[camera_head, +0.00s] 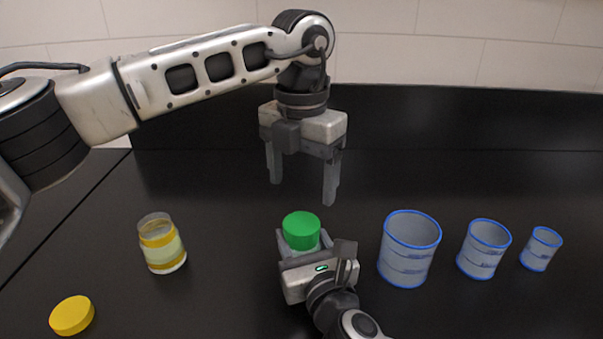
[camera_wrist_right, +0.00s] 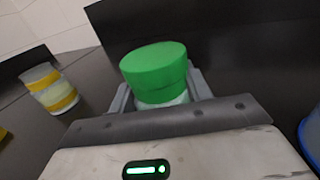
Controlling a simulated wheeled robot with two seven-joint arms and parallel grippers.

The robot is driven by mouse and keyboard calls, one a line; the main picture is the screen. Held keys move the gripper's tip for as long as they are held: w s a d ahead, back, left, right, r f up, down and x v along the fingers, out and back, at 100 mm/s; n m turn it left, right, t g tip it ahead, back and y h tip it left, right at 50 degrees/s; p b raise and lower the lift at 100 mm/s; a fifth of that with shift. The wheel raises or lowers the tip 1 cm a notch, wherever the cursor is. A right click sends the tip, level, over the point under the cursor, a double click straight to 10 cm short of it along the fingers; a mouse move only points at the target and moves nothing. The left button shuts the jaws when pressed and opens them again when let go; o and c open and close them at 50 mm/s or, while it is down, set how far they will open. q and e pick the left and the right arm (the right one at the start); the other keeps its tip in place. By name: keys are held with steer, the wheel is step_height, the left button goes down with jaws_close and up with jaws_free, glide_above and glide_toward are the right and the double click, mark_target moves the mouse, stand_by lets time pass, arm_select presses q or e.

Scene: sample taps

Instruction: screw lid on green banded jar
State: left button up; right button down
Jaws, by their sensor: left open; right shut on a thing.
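The green lid (camera_head: 301,229) sits on top of the green banded jar; in the right wrist view the lid (camera_wrist_right: 153,64) rests above a green band, with a strip of the pale jar (camera_wrist_right: 172,100) below. I cannot tell how tightly it is seated. My right gripper (camera_head: 304,247) is shut around the jar, one finger on each side, and hides most of its body. My left gripper (camera_head: 302,188) is open and empty, pointing down above the lid, with a clear gap between its fingertips and the lid.
A yellow-banded jar (camera_head: 162,245) without a lid stands at left, with a yellow lid (camera_head: 72,315) nearer the front. Three blue-rimmed beakers stand at right: large (camera_head: 408,255), medium (camera_head: 482,252) and small (camera_head: 540,250). The black bench (camera_head: 220,190) is clear between jars.

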mark_target(301, 223)
arm_select(q)
steer(key=n, duration=0.2)
steer(key=shift+r+n, duration=0.1)
steer(key=shift+n, duration=0.2)
steer(key=shift+f, duration=4.05)
steer(key=c, duration=1)
steer(key=shift+c, duration=0.2)
steer(key=m, duration=0.5)
steer(key=o, duration=1.2)
steer(key=shift+c, duration=0.2)
